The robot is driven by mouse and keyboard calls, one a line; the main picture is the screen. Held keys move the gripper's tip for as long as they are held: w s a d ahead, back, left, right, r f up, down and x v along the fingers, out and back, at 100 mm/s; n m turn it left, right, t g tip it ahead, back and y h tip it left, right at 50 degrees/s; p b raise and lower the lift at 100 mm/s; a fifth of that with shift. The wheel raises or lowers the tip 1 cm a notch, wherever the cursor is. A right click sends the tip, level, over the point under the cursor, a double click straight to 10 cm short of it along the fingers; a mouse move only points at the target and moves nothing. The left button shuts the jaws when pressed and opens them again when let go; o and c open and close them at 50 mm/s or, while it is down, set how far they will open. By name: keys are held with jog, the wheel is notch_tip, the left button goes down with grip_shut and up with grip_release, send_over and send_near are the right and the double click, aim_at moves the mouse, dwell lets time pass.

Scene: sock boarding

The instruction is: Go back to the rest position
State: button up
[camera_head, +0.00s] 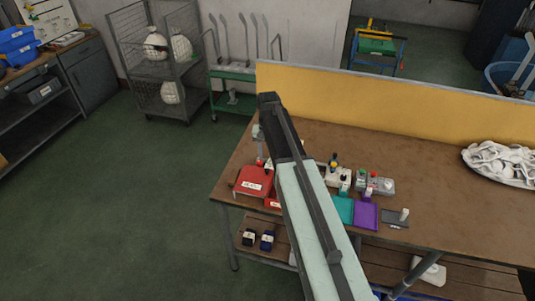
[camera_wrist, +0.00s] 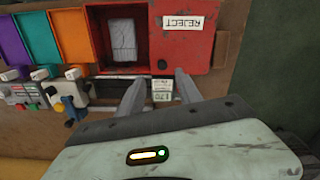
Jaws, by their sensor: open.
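My gripper (camera_wrist: 158,78) shows in the wrist view with its two fingers spread apart and nothing held between them. A small white printed label (camera_wrist: 162,90) shows between the fingers, beyond them. The red box (camera_wrist: 187,42) marked REJECT lies just past the fingertips; whether they touch it I cannot tell. A pale flat piece (camera_wrist: 122,40) lies in the recess beside it. In the head view my arm reaches over the workbench (camera_head: 425,165), and the red box (camera_head: 253,182) is left of it. My fingers are not clear there.
Teal (camera_head: 343,210) and purple (camera_head: 365,215) bins line the bench's front edge. An orange bin (camera_wrist: 73,36) shows in the wrist view. Small control boxes (camera_head: 375,186) stand behind the bins. A yellow panel (camera_head: 400,105) closes the back. A white pile (camera_head: 500,160) lies right.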

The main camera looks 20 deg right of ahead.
jog(key=shift+a, duration=0.25)
jog(key=s+a+n, duration=0.1)
jog(key=s+a, duration=0.1)
jog(key=s, duration=0.7)
jog(key=s+a+n, duration=0.2)
jog(key=s+a, duration=0.1)
jog(key=s, duration=0.7)
jog(key=shift+a+f+n+b, duration=0.15)
jog(key=shift+f+n+b, duration=0.15)
jog(key=shift+f+b, duration=0.1)
